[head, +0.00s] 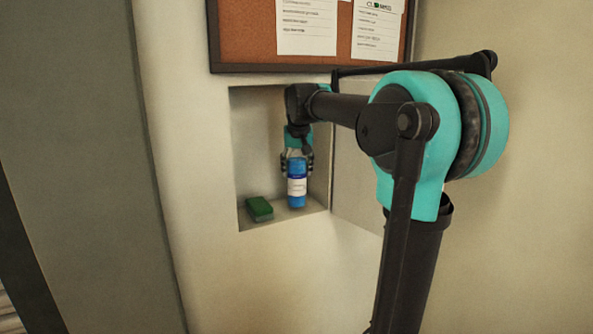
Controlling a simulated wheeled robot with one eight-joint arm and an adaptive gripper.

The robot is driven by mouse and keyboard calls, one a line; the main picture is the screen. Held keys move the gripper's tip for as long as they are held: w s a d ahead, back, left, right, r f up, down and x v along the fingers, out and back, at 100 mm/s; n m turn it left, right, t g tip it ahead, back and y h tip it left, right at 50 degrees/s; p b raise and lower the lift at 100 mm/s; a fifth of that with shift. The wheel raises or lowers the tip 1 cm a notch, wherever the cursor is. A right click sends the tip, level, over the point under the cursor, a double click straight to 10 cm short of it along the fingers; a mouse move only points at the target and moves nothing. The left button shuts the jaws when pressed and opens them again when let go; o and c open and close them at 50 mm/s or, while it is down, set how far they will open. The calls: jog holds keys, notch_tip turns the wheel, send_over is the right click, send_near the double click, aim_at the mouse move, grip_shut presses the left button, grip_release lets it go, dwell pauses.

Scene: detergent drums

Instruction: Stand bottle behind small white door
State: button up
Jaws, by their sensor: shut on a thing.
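The bottle (297,187) is blue with a white label and stands upright inside the wall niche. Its base is at or very near the niche floor; I cannot tell whether it touches. My gripper (298,163) comes from above and is shut on the upper part of the bottle. The bottle's top is hidden by the gripper. The small white door (356,187) stands open to the right of the niche, partly hidden behind my arm.
A green sponge (259,208) lies on the niche floor (280,214), left of the bottle. A cork board (245,35) with papers hangs just above the niche.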

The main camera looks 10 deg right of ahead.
jog(key=shift+w+d, duration=0.1)
jog(key=shift+w, duration=0.55)
jog(key=shift+s+f, duration=0.15)
jog(key=shift+f, duration=0.15)
jog(key=o, duration=1.7)
jog(key=shift+f, duration=0.1)
jog(key=shift+c, duration=0.2)
